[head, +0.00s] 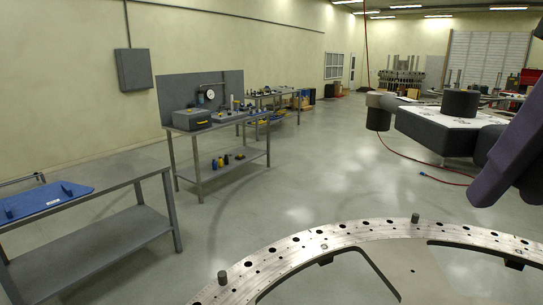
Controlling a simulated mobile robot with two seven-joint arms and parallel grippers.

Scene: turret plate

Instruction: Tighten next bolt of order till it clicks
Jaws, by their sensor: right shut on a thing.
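The turret plate (290,253) is a large pale metal ring with many holes, cut off by the bottom edge. A short dark bolt head (222,278) stands on its left rim and another (415,218) on its far rim. A smaller bolt-like piece (324,247) sits between them, nearly flush. My right gripper (438,130) is above and beyond the plate's far right rim. It is shut on a dark tool with a cylindrical end (378,112), held clear of the plate. The jaw contact is hidden. My left gripper is out of view.
A grey bench (100,181) with a blue tray (45,200) stands at the left. A red hose (366,45) hangs down and trails across the floor. The middle floor is clear.

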